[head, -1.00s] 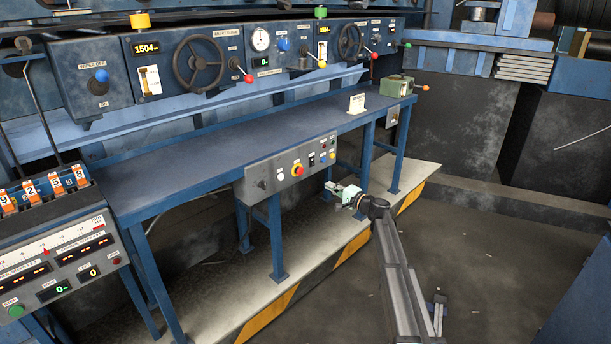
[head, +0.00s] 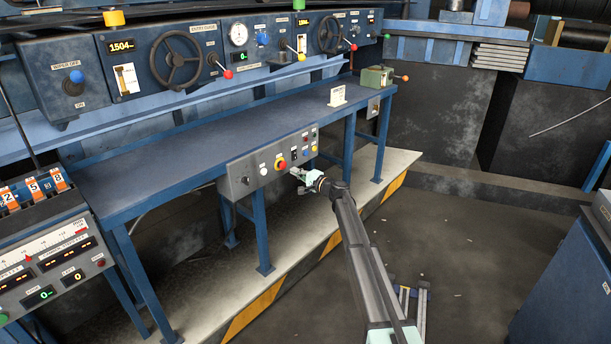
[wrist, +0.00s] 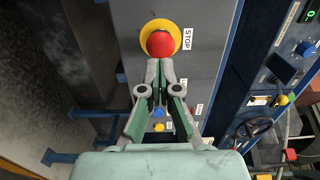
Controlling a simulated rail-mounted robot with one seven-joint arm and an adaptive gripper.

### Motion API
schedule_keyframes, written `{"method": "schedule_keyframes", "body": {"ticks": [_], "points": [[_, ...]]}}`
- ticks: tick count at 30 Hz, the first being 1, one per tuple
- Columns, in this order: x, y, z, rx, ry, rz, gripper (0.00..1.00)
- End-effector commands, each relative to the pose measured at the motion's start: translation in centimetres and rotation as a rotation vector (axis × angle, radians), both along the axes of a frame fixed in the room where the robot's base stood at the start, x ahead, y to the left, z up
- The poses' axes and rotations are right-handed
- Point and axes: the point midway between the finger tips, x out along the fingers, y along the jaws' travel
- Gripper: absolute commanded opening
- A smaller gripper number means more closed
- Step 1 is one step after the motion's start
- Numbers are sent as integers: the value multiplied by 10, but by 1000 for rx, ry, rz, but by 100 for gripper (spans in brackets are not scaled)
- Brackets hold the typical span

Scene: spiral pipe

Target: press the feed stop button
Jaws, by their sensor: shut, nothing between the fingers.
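The stop button is a red mushroom button on a yellow ring. In the wrist view the red button (wrist: 160,43) is at the top centre, beside a "STOP" label (wrist: 187,39). In the head view the same red button (head: 281,164) is on the grey control box (head: 240,180) under the table's front edge. My gripper (wrist: 159,66) is shut and empty, its fingertips just below the red button in the wrist view. Whether they touch it I cannot tell. In the head view my gripper (head: 297,172) is close to the box, just right of the button.
A white button (head: 263,171) sits left of the red one. Blue (wrist: 159,113) and yellow (wrist: 159,127) buttons show behind the fingers. The blue table (head: 200,152) is above the box, with a green block (head: 375,77) at its far end. Open floor lies to the right.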

Motion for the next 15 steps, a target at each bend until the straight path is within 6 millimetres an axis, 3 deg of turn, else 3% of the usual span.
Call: {"method": "schedule_keyframes", "body": {"ticks": [6,15], "points": [[20,25,1,0,0,1,0],[26,35,0,0,0,0,0]]}}
